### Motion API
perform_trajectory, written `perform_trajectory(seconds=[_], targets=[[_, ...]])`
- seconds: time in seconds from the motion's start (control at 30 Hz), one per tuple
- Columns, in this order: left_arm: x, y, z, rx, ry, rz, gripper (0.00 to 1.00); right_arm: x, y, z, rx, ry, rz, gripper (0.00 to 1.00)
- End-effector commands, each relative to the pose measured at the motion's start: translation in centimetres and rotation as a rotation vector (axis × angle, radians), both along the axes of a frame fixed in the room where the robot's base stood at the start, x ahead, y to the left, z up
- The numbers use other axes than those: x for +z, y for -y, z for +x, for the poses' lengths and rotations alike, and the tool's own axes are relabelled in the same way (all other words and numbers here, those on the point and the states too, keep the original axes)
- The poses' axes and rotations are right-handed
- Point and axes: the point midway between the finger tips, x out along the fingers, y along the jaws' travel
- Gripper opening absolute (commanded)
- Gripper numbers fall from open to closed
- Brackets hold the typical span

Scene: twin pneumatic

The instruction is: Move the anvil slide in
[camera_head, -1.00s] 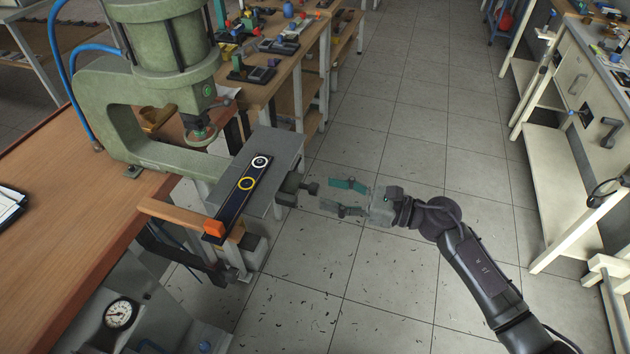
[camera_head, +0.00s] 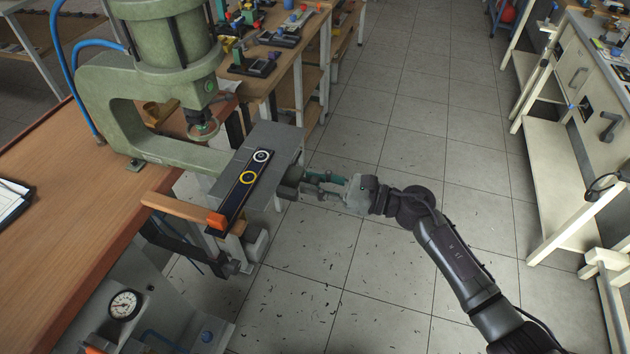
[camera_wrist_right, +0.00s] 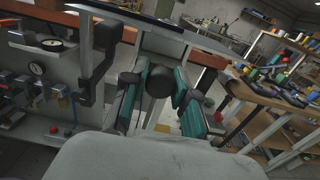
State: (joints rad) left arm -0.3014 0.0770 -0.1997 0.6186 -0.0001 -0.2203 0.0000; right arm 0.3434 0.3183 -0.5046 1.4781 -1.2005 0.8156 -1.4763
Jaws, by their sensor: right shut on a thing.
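A dark knob (camera_wrist_right: 158,82) projects from the slide's right side. My right gripper (camera_head: 312,184) is at this knob, its teal fingers on either side of it and shut on it. In the right wrist view the knob sits between the two teal fingers. My left gripper is not in view.
A wooden table (camera_head: 60,220) bears the press, and a dial gauge (camera_head: 124,305) is below its front. A bench with parts (camera_head: 300,45) stands behind. A white workbench (camera_head: 560,130) is at the right. The tiled floor (camera_head: 400,250) between is open.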

Motion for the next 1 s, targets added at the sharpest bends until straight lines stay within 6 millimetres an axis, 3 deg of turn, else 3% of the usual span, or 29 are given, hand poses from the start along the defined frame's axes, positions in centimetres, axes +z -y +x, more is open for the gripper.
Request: perform_trajectory(seconds=[0.33,0.73,0.83,1.0], targets=[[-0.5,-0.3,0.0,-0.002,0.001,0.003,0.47,-0.2,-0.6,0.3,0.000,0.000,0.001,0.00],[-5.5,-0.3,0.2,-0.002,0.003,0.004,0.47,-0.4,-10.4,3.4,0.002,0.002,0.003,0.00],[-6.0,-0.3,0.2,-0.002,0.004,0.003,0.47,-0.3,-11.8,3.9,0.000,0.002,0.002,0.00],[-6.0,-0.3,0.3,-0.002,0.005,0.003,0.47,0.0,-12.5,4.1,-0.001,0.000,0.000,0.00]])
